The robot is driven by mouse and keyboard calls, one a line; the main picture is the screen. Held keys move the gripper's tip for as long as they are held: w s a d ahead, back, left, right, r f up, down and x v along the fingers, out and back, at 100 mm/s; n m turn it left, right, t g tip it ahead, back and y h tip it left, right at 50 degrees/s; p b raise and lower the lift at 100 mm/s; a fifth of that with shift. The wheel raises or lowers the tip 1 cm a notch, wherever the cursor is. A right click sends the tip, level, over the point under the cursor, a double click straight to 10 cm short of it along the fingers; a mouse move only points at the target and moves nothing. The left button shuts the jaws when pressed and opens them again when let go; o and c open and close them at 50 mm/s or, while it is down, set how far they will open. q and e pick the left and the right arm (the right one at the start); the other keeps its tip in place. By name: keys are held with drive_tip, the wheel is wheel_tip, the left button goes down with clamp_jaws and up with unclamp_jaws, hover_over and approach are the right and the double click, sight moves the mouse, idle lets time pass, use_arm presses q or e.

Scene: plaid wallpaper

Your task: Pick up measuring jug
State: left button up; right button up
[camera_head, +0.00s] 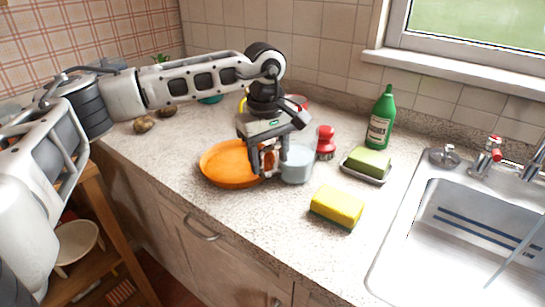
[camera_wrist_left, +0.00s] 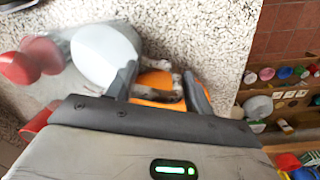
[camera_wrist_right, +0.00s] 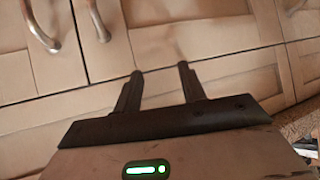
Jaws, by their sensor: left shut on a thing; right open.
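The measuring jug (camera_head: 297,165) is a pale grey-blue cylinder on the counter; it also shows in the left wrist view (camera_wrist_left: 105,52). My left gripper (camera_head: 265,168) comes down from above at the jug's left side. Its fingers (camera_wrist_left: 160,88) are shut on the jug, apparently at the handle; the exact contact is partly hidden. I cannot tell whether the jug's base is off the counter. My right gripper (camera_wrist_right: 160,72) is open and empty in front of the cabinet doors.
An orange plate (camera_head: 228,165) lies just left of the jug. A red shaker (camera_head: 325,143), a green bottle (camera_head: 381,120), a green bar on a dish (camera_head: 366,162) and a yellow sponge (camera_head: 337,206) stand to the right. The sink (camera_head: 400,262) is farther right.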

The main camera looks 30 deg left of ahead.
use_arm(q)
drive_tip(key=shift+r, duration=0.95)
drive_tip(key=s+d+r+b, duration=0.2)
drive_tip(key=s+r, duration=0.8)
drive_tip(key=s, duration=0.3)
drive_tip(key=shift+s+d+r, duration=0.25)
drive_tip(key=shift+s+r, duration=0.05)
drive_tip(key=shift+r, duration=0.1)
drive_tip(key=shift+s, duration=0.15)
